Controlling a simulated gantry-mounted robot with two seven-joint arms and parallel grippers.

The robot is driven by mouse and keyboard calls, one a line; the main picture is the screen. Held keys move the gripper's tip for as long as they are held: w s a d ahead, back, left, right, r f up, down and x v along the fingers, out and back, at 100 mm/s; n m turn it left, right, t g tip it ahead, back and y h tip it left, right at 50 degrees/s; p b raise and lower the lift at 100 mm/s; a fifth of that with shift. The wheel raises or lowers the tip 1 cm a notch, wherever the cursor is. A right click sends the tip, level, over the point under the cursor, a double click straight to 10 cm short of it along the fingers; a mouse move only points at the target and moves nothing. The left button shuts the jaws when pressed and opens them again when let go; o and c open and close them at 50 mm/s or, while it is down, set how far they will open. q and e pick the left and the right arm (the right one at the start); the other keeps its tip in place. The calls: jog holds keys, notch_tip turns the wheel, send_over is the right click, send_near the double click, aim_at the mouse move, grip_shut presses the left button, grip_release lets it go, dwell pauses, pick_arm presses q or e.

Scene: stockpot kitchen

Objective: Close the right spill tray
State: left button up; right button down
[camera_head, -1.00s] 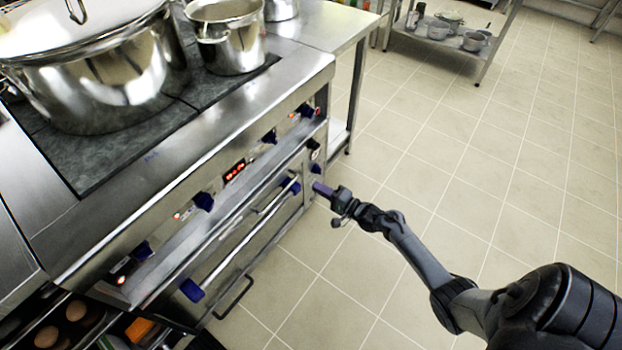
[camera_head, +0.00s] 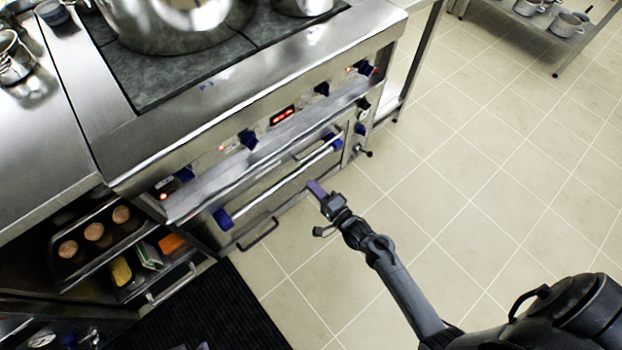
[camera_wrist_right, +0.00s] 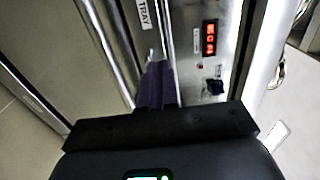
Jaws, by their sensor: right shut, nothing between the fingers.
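The stove (camera_head: 190,155) fills the upper left of the head view. My right gripper (camera_head: 316,188) has its purple fingers together, in front of the stove's lower front and near the long oven handle bar (camera_head: 285,177) with blue ends. In the right wrist view the shut fingers (camera_wrist_right: 155,85) point at the metal front. A label there reads TRAY (camera_wrist_right: 145,15), beside a panel with a red display (camera_wrist_right: 209,38). Whether the fingers touch the front is unclear.
A large pot (camera_head: 180,20) stands on the stove top. Blue knobs (camera_head: 248,139) line the control panel. An open shelf with a tray of round buns (camera_head: 95,232) is at the lower left, beside a black mat (camera_head: 210,310).

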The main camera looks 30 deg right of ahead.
jog(key=b, duration=0.5)
send_near(284, 155)
jog(key=w, duration=0.3)
jog(key=w+a, duration=0.1)
jog(key=w, duration=0.1)
jog(key=shift+w+f, duration=0.15)
jog(key=shift+w, duration=0.7)
